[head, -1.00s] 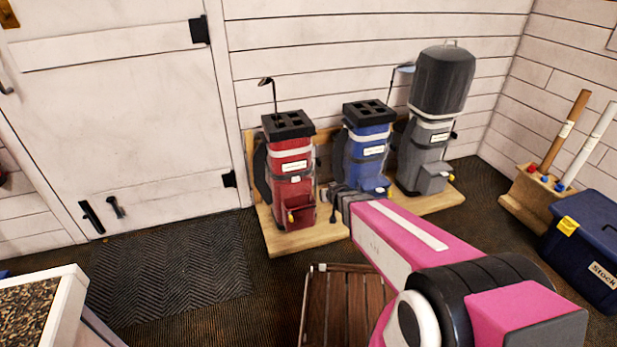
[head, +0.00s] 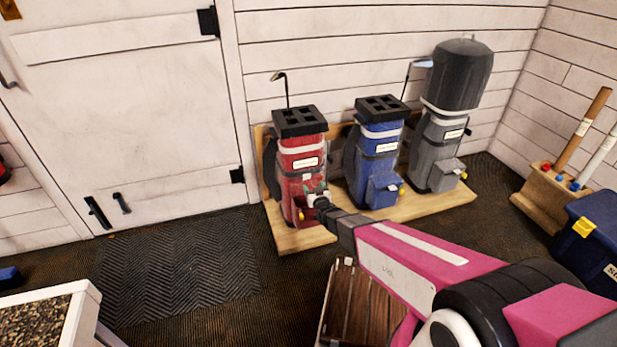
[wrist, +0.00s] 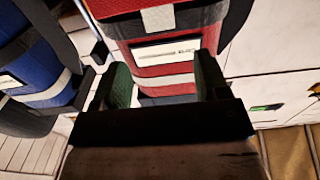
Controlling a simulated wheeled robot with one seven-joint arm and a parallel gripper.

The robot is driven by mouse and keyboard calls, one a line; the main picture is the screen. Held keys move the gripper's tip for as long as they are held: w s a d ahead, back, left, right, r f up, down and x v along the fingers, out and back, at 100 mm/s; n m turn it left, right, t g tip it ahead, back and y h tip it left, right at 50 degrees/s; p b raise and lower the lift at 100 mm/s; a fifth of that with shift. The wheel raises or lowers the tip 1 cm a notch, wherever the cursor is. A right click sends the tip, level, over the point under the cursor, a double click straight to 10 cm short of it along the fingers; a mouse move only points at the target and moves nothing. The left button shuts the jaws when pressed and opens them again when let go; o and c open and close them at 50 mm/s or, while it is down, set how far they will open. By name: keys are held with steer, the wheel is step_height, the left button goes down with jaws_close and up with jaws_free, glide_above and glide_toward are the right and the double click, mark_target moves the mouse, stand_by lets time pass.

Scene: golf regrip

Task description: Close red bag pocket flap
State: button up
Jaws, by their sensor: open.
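The red golf bag (head: 303,145) stands upright at the left end of a wooden stand. Its front pocket (head: 299,214), low on the bag, is partly hidden behind my gripper, and I cannot tell how its flap sits. My gripper (head: 314,193) is in front of the pocket area, and I cannot tell whether it touches. In the wrist view the open gripper (wrist: 165,82) has its green-padded fingers apart with nothing held between them. The red bag (wrist: 180,70) fills the space beyond, with its white label and a white tab (wrist: 158,18) above.
A blue bag (head: 380,145) stands close to the right of the red one, and a hooded grey bag (head: 436,150) beyond it. The wooden stand (head: 305,240) runs under them. A slatted wooden piece (head: 350,305) lies below my arm. Dark floor mat (head: 180,265) is clear at left.

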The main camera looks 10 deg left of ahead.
mark_target(307, 175)
steer(key=x, duration=0.8)
steer(key=shift+w+a, duration=0.15)
steer(key=shift+w, duration=0.1)
jaws_close()
